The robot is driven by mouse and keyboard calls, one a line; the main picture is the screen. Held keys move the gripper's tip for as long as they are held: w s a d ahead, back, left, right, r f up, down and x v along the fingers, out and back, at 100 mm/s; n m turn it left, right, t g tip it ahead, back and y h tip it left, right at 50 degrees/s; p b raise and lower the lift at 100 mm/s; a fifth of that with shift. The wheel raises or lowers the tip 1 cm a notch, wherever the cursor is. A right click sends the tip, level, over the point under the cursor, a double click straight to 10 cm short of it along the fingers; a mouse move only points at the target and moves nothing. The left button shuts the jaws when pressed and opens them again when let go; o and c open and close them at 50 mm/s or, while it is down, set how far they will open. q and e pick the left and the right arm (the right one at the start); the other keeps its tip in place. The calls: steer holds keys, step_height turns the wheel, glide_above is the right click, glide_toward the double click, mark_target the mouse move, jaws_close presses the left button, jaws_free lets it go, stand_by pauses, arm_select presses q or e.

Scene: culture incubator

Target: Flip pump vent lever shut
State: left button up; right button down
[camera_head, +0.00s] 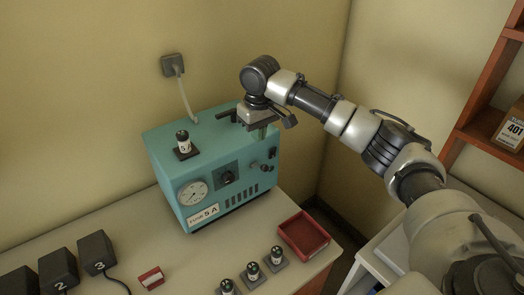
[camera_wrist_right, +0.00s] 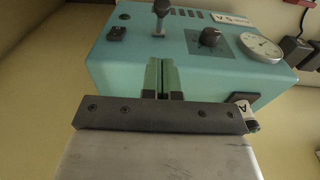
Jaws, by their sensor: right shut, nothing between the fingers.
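The teal pump box (camera_head: 232,170) stands on the bench against the wall. A lever with a grey stem and dark knob sticks out of its front face, right of the dial, in the head view (camera_head: 257,166); it shows at the top of the wrist view (camera_wrist_right: 160,14). I cannot tell its exact setting. My right gripper (camera_head: 264,131) is over the right part of the pump's top, apart from the lever. Its green fingers (camera_wrist_right: 163,76) are shut and empty in the wrist view. My left gripper is not in view.
A capped vial (camera_head: 183,143) stands on the pump's top left. The front carries a gauge (camera_head: 194,192) and a dial (camera_head: 228,177). A red tray (camera_head: 304,234), several vials and dark numbered blocks (camera_head: 97,252) are on the bench. A shelf (camera_head: 480,100) stands at right.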

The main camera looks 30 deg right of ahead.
mark_target(261, 166)
steer(key=f+p, duration=0.1)
steer(key=f, duration=0.1)
steer(key=s+f+p, duration=0.1)
steer(key=f, duration=0.2)
steer(key=shift+s+f, duration=0.1)
steer(key=shift+f, duration=0.05)
steer(key=shift+s+d+f, duration=0.15)
steer(key=shift+s+f, duration=0.15)
steer(key=shift+f, duration=0.3)
steer(key=shift+w, duration=0.1)
